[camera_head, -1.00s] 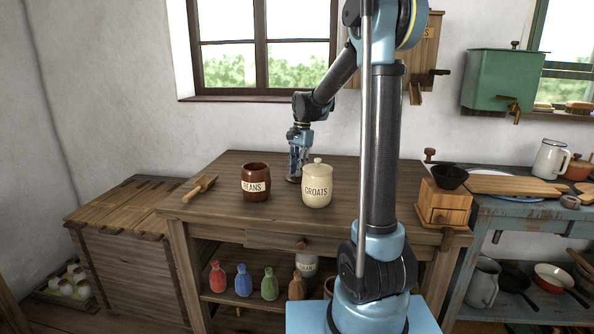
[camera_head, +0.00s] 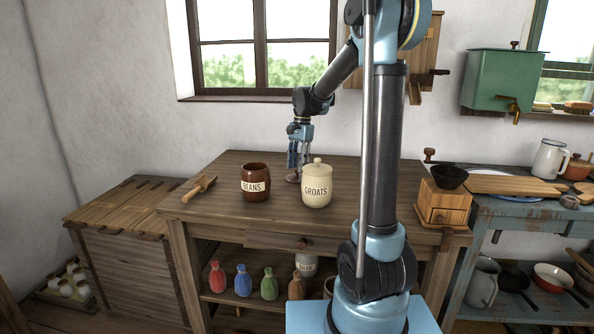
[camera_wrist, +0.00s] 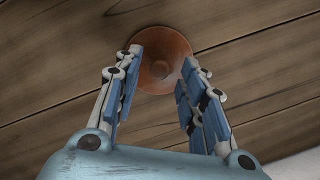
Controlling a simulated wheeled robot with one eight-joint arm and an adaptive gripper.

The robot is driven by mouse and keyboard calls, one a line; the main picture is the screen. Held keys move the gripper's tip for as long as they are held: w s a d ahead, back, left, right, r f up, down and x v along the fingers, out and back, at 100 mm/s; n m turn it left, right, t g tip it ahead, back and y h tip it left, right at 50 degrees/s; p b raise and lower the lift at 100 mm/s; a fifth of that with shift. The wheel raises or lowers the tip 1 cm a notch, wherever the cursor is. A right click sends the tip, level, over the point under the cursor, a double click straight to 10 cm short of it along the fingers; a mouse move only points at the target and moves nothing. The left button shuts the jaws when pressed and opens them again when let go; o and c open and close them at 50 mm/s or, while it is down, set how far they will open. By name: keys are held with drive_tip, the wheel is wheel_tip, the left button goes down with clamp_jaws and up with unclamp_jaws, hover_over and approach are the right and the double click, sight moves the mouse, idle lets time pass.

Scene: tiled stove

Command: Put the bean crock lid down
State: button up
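The bean crock lid, a reddish-brown round disc with a small knob, lies flat on the wooden table. It shows in the wrist view (camera_wrist: 147,76) and just behind the groats crock in the head view (camera_head: 292,178). The brown bean crock (camera_head: 256,184), labelled BEANS, stands upright and without a lid to the left. My gripper (camera_head: 297,166) points down just above the lid. In the wrist view my gripper (camera_wrist: 160,68) has its fingers spread apart, with the lid's knob showing in the gap and nothing held.
The cream groats crock (camera_head: 317,188), lid on, stands close in front of my gripper. A wooden scoop (camera_head: 202,187) lies at the table's left. A wooden box (camera_head: 444,203) with a dark bowl on top stands at the right. The table's back left is clear.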

sight(300, 175)
wheel_tip(300, 175, up, 10)
drive_tip(key=d, duration=0.1)
drive_tip(key=shift+w, duration=0.45)
